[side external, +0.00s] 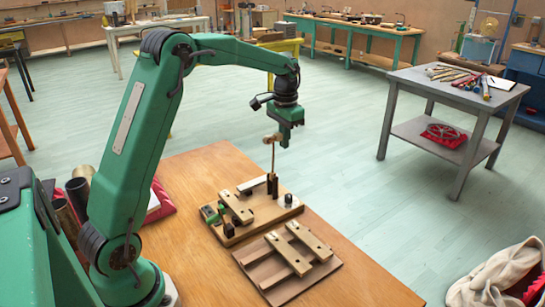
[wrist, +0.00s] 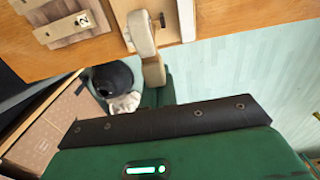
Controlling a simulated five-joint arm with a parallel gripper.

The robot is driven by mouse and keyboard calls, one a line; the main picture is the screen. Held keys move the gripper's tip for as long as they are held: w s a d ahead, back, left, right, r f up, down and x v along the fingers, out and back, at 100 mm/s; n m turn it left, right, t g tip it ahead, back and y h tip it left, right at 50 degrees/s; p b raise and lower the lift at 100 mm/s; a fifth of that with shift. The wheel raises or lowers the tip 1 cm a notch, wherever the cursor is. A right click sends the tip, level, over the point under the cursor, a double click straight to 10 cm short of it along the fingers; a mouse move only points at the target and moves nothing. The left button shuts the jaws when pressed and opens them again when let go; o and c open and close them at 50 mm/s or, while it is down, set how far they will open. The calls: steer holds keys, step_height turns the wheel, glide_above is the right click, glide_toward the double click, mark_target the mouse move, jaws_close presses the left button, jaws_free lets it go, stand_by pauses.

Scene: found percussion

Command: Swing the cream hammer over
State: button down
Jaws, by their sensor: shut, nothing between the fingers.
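The cream hammer (side external: 272,138) has a small pale head on a thin stem. It stands roughly upright on a wooden base board (side external: 232,238) on the table. In the wrist view the hammer (wrist: 142,36) shows as a pale bar near the top middle. My green gripper (side external: 286,142) is shut and empty. In the side view it hangs just right of the hammer head, with its tip near the head's height. I cannot tell whether they touch.
The base board carries a pale bar (side external: 237,207), a small metal dome (side external: 288,200) and a green part (side external: 212,212). A second board with two wooden bars (side external: 288,255) lies in front. The tabletop (side external: 350,275) at right is clear. A grey side table (side external: 445,100) stands apart.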

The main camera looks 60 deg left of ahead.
steer(key=shift+s, duration=0.85)
stand_by(0.5)
steer(key=s+d+r+t, duration=0.3)
steer(key=s+d+r, duration=0.6)
steer(key=s, duration=0.2)
steer(key=s+d+f+t, duration=0.1)
steer(key=s+d, duration=0.1)
steer(key=s, duration=0.5)
steer(key=s+d+f+t, duration=0.1)
steer(key=s+d, duration=0.2)
steer(key=s, duration=0.4)
steer(key=shift+d+f+t, duration=0.15)
steer(key=shift+d+t, duration=0.15)
steer(key=c, duration=2.2)
jaws_free()
steer(key=shift+s, duration=0.1)
